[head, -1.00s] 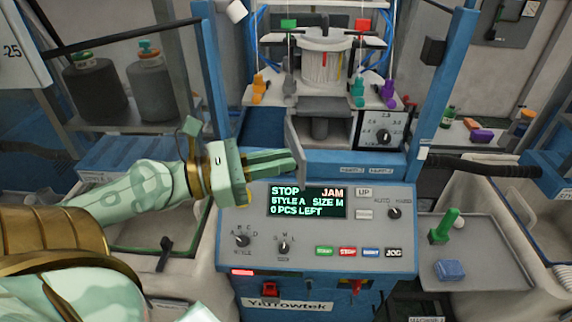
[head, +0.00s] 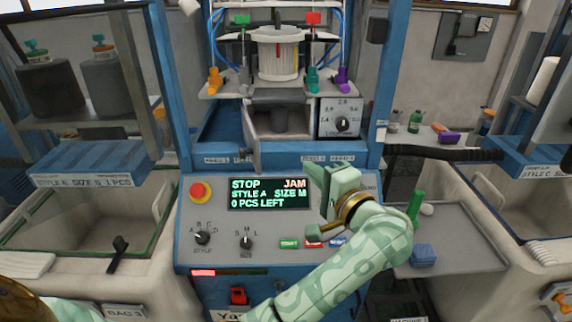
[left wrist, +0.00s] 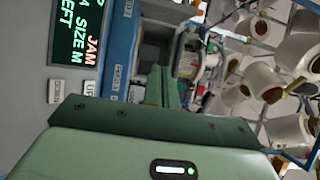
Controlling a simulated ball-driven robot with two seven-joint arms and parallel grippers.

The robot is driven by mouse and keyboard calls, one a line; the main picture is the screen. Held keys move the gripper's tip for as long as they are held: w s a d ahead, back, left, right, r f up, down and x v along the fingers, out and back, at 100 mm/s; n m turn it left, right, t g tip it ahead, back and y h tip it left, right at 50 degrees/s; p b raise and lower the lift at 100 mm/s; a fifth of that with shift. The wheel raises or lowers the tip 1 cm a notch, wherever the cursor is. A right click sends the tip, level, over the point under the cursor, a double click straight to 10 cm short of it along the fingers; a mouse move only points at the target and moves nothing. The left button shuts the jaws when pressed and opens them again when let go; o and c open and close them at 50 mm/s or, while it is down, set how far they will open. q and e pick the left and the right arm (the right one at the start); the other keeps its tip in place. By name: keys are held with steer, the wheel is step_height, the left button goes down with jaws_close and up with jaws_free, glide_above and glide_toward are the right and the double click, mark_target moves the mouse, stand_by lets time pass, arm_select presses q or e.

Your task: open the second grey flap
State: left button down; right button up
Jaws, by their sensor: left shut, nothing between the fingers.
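A grey flap (head: 250,136) stands swung out at the left side of the opening below the white knitting cylinder (head: 279,54). I cannot tell which flap counts as second. My left gripper (head: 316,176) is shut and empty, just right of the display (head: 268,194) and below and right of the flap, apart from it. Its closed fingers also show in the left wrist view (left wrist: 164,84). The gripper and forearm hide part of the control panel. My right gripper is not in view.
The display reads STOP, JAM and 0 PCS LEFT. A red button (head: 200,192) sits left of it. A dial box (head: 341,118) stands right of the opening. A grey tray (head: 462,238) with a blue block (head: 423,255) lies right; a black hose (head: 430,151) runs above it.

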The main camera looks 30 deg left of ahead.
arm_select(q)
steer(key=w+a+p, duration=0.1)
steer(key=a+p, duration=0.1)
steer(key=a, duration=0.9)
steer(key=shift+w+a+p, duration=0.25)
steer(key=shift+w+p, duration=0.05)
steer(key=shift+p, duration=0.05)
